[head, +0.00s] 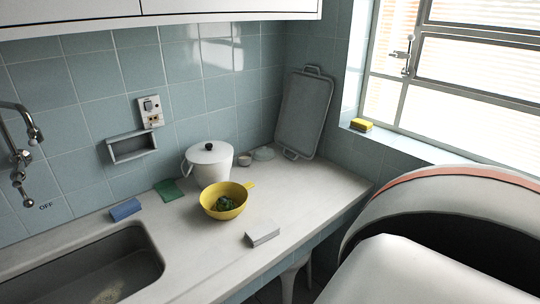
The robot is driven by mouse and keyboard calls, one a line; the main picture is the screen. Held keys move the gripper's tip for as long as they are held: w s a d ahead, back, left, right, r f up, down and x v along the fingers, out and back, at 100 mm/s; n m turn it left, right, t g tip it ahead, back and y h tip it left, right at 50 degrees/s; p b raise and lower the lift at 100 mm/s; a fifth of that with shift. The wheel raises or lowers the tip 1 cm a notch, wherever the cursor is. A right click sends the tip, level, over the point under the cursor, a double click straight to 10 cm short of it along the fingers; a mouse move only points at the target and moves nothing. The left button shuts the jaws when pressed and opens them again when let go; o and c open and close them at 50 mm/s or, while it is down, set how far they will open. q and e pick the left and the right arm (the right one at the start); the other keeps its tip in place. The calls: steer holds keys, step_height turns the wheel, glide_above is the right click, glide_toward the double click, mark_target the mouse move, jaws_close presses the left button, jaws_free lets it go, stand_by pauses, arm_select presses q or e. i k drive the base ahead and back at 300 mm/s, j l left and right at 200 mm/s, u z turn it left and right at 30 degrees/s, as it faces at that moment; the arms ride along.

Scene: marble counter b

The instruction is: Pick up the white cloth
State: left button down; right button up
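A small folded white block, which looks like the white cloth (262,233), lies flat near the front edge of the counter, right of centre in the head view. Its top is white and its front side is greyer. It lies in front of and to the right of a yellow colander, apart from it. Nothing covers it. Neither my left nor my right gripper shows in this view.
The yellow colander (222,209) holds something green. Behind it stand a white lidded pot (209,165) and a leaning grey tray (302,115). A blue sponge (125,209) and green cloth (169,191) lie near the sink (90,272). Counter right of the cloth is clear.

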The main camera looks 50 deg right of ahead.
mark_target(262, 232)
steer(key=z, duration=1.5)
